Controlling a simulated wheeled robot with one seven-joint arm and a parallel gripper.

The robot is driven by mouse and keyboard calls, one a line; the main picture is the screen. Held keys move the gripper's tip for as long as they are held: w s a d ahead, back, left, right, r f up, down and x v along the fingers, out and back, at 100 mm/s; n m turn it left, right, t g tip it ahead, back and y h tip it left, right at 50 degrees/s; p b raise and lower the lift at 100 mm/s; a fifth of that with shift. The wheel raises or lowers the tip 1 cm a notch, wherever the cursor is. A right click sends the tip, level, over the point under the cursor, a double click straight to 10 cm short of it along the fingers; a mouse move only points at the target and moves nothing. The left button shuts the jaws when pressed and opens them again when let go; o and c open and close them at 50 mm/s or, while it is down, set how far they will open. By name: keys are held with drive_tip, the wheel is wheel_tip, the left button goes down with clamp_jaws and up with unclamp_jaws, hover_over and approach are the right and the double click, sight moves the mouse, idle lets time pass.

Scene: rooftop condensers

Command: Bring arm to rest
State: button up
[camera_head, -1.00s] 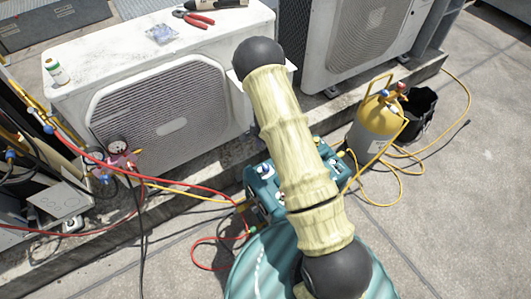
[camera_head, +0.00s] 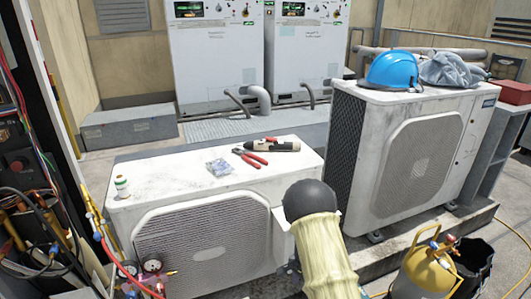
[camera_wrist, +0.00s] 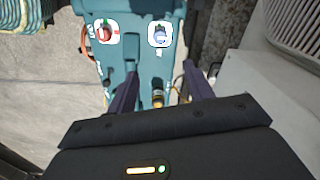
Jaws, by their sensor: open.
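My arm, in a pale yellow sleeve with a black joint, shows at the lower middle of the head view, in front of the near white condenser's (camera_head: 240,183) right front corner. My gripper is out of sight in the head view. In the wrist view my gripper (camera_wrist: 162,88) is open, its two dark fingers apart with nothing held between them.
Red-handled pliers (camera_head: 250,157), a small bag (camera_head: 219,167) and a white-green bottle (camera_head: 122,187) lie or stand on the near condenser. A second condenser (camera_head: 350,165) carries a blue helmet (camera_head: 392,70). A yellow cylinder (camera_head: 425,272) stands lower right. Hoses and gauges crowd the left.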

drive_tip(key=s+r+n+t, duration=0.1)
drive_tip(key=s+r+n, duration=0.25)
drive_tip(key=r, duration=0.45)
drive_tip(key=s+r+n, duration=0.2)
drive_tip(key=s+r, duration=0.3)
drive_tip(key=r, duration=0.3)
drive_tip(key=s+r+n+t, duration=0.2)
drive_tip(key=s+r+n, duration=0.5)
drive_tip(key=s, duration=0.6)
wheel_tip(320, 180, up, 30)
drive_tip(key=m+p, duration=0.1)
drive_tip(key=p, duration=2.8)
drive_tip(key=shift+w+a, duration=0.2)
drive_tip(key=shift+w, duration=0.1)
